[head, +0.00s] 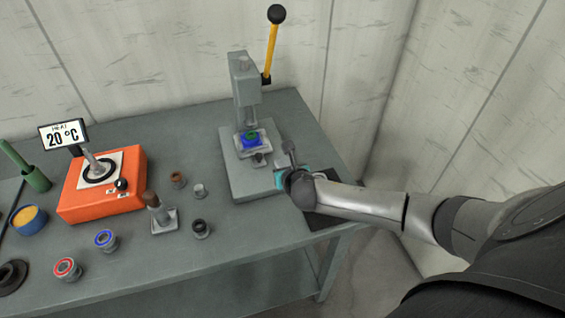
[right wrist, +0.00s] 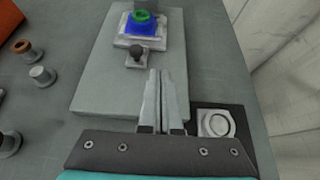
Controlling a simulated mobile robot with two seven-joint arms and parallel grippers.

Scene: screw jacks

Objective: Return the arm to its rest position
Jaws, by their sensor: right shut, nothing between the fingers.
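My right gripper (head: 287,150) is shut with nothing between its fingers. It is over the right part of the grey press base, in front of the press. In the right wrist view its two narrow fingers (right wrist: 166,80) lie together above the bare base plate. The grey press (head: 245,80) has a yellow lever (head: 270,50) with a black ball, raised. A blue part (head: 246,143) with a green ring (head: 251,134) on it sits on the press platform; both show in the right wrist view, the blue part (right wrist: 137,29) beyond the fingertips. My left gripper is out of view.
An orange heater (head: 75,205) with a 20 °C sign (head: 62,135) stands at left. Several small ringed parts, a brown-handled stamp (head: 160,217) and a blue bowl (head: 30,221) are on the table. A metal ring fixture (right wrist: 216,124) lies on a dark mat beside my right gripper.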

